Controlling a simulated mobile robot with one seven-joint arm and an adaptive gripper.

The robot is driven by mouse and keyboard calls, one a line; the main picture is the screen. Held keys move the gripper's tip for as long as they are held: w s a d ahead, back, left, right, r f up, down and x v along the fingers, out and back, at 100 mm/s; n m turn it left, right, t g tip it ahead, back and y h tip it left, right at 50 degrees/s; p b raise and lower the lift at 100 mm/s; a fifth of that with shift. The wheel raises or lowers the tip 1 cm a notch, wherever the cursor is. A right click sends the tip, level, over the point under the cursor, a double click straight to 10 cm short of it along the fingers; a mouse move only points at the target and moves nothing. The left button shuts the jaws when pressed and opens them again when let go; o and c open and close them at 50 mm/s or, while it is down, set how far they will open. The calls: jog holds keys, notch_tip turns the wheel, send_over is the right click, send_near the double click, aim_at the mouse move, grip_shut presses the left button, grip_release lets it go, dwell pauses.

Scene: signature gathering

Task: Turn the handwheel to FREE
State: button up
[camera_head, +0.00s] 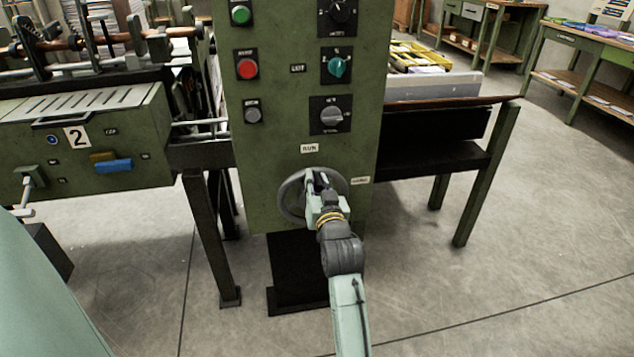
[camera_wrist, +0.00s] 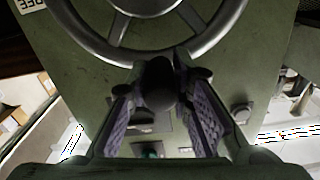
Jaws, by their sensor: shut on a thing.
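The grey handwheel (camera_head: 286,196) is on the lower front of the green control column, and its rim and spokes also show in the wrist view (camera_wrist: 226,28). A RUN label (camera_head: 309,148) is above the wheel. Another label (camera_head: 360,181) is at its right, too small to read there; in the wrist view a cut-off, upside-down label (camera_wrist: 32,4) shows letters ending in EE. My gripper (camera_head: 318,182) is at the upper middle of the wheel and hides part of it. In the wrist view its padded fingers are shut on the wheel's dark handle knob (camera_wrist: 158,84).
The green column (camera_head: 270,140) carries a green button (camera_head: 241,14), a red button (camera_head: 247,68) and rotary switches above the wheel. A machine unit marked 2 (camera_head: 85,145) stands at left. A dark-topped table (camera_head: 440,155) adjoins at right. Floor at right is open.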

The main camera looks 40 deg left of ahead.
grip_shut()
